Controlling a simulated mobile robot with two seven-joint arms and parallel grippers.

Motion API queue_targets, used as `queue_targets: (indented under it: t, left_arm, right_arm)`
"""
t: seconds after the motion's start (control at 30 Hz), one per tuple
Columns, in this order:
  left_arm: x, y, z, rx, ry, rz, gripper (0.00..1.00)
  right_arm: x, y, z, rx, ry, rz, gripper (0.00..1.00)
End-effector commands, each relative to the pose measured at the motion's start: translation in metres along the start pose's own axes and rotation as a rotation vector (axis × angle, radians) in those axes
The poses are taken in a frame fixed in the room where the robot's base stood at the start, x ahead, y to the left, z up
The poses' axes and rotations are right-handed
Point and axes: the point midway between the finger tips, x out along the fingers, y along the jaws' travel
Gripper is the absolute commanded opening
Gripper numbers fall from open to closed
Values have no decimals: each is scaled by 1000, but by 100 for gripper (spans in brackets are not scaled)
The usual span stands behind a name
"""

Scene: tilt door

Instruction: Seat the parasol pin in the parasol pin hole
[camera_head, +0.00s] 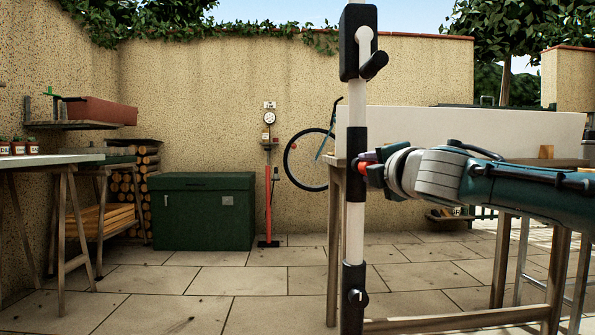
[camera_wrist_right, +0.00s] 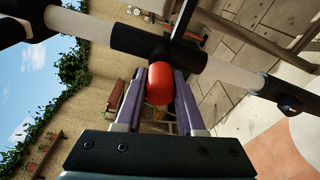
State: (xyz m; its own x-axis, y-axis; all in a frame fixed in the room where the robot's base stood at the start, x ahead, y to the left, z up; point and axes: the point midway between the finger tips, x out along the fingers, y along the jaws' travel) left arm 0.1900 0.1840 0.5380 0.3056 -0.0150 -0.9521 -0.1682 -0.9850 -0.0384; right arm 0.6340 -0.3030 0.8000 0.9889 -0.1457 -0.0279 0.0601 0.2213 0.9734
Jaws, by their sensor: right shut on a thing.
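The parasol pole stands upright in the head view, white with a black middle collar (camera_head: 356,140). The collar also crosses the upper middle of the wrist view (camera_wrist_right: 140,42). A red knob, which looks like the parasol pin (camera_wrist_right: 160,84), sits between the purple fingers of my right gripper (camera_wrist_right: 158,98), right against the collar. In the head view, my right gripper (camera_head: 368,170) reaches the pole from the right, with a bit of red at its fingers. The fingers are shut on the red knob. The pin hole and the pin's shaft are hidden. My left gripper is not in view.
A black crank housing (camera_head: 355,42) tops the visible pole, and a lower black collar (camera_head: 354,285) carries a knob. A wooden-legged table (camera_head: 338,240) stands behind. A green chest (camera_head: 204,212) and a red pump (camera_head: 268,205) are by the wall. Open paving lies left.

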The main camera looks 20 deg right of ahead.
Motion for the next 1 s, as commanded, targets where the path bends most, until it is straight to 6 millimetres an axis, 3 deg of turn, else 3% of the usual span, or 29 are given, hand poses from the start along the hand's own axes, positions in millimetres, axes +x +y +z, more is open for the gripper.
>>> queue_targets:
  t: [0.63, 0.67, 0.93, 1.0]
  left_arm:
    - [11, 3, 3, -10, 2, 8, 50]
    - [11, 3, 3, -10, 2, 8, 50]
    - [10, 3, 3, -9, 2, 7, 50]
    - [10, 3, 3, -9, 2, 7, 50]
  right_arm:
    - [15, 0, 2, 0, -1, 0, 0]
    - [15, 0, 2, 0, -1, 0, 41]
    - [15, 0, 2, 0, 0, 0, 72]
    - [15, 0, 2, 0, 0, 0, 73]
